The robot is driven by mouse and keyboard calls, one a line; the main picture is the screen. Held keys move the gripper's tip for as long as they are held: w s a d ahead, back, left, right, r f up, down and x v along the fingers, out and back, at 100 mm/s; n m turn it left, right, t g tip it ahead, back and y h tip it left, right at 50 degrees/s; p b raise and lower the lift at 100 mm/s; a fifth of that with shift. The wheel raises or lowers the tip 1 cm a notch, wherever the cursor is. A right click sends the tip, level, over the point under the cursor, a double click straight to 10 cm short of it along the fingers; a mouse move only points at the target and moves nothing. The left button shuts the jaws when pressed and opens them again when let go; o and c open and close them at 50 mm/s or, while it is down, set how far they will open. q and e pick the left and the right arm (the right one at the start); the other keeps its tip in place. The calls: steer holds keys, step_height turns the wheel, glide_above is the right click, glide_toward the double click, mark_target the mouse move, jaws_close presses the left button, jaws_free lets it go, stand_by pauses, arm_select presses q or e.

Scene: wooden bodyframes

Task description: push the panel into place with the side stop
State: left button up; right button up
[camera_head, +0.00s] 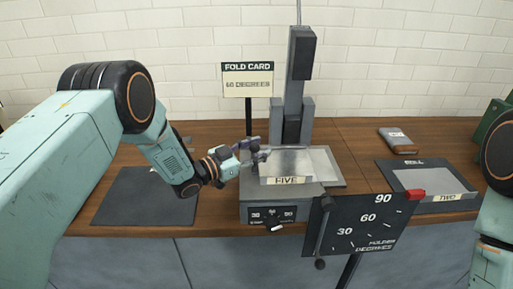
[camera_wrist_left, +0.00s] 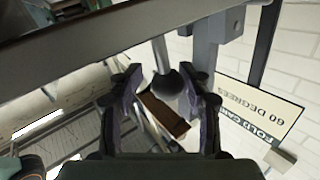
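A pale panel labelled FIVE (camera_head: 286,181) lies flat on the grey bed of the machine (camera_head: 325,160) at the centre of the head view. My left gripper (camera_head: 262,153) is at the left side of this bed, close to the panel's back left corner. In the left wrist view its two fingers (camera_wrist_left: 163,105) stand apart. A dark round knob on a grey rod (camera_wrist_left: 167,82) shows between the fingers; I cannot tell whether they touch it. I cannot make out the side stop for certain. My right gripper is out of view.
A FOLD CARD sign (camera_head: 248,80) reads 60 degrees. A dark mat (camera_head: 145,197) at left is bare.

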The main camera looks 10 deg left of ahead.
arm_select(q)
steer(key=shift+o, duration=0.2)
steer(key=shift+w+a+f, duration=0.1)
steer(key=shift+w+a, duration=0.05)
steer(key=shift+w, duration=0.1)
steer(key=v, duration=1.2)
steer(key=shift+c, duration=0.5)
